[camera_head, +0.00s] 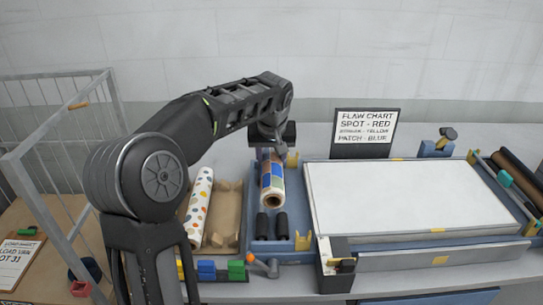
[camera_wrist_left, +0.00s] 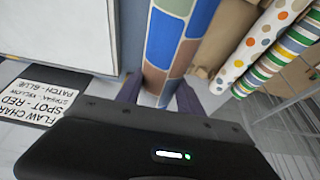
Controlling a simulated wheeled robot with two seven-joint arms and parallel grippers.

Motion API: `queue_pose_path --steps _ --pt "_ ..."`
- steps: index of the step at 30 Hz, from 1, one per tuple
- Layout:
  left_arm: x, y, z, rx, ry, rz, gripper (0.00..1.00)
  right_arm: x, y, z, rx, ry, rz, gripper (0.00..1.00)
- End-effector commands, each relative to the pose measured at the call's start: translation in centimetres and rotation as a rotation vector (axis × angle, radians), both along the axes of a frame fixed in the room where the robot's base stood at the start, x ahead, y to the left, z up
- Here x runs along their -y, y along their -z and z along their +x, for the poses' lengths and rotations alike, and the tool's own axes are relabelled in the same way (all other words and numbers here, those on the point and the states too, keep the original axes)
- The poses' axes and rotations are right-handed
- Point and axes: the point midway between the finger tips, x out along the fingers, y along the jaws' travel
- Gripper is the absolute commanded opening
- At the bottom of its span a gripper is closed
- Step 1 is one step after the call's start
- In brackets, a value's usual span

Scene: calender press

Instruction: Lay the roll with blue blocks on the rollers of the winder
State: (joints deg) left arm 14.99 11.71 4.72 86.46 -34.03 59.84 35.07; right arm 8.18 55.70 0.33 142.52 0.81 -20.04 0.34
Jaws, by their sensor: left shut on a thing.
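The roll with blue blocks (camera_head: 271,178), patterned with blue, brown and pale blocks, is held by my left gripper (camera_head: 271,148) at its far end. In the left wrist view the roll (camera_wrist_left: 172,48) runs up the picture from between the two fingers (camera_wrist_left: 160,98). In the head view its near open end is just above the dark rollers of the winder (camera_head: 281,222) in the picture. The rollers' far parts are hidden behind the roll, and I cannot tell whether it touches them. My right gripper is not in view.
A dotted roll (camera_head: 199,207) lies in the brown tray (camera_head: 230,200) left of the winder. A striped roll (camera_wrist_left: 280,45) shows in the wrist view. Right of the winder is a white panel (camera_head: 410,195), with a flaw chart (camera_head: 365,132) behind. A wire cage (camera_head: 50,150) stands left.

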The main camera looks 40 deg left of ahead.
Motion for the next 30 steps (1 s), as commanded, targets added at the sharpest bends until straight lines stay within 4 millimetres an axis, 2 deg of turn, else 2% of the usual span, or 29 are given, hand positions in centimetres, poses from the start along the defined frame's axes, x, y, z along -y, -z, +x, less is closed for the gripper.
queue_pose_path --steps 21,30 --pt "0.0 8.0 0.0 0.001 0.0 0.0 0.0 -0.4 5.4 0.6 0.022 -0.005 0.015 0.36" --pt "0.0 9.7 0.0 0.001 0.0 0.0 0.0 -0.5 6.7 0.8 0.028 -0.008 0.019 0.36"
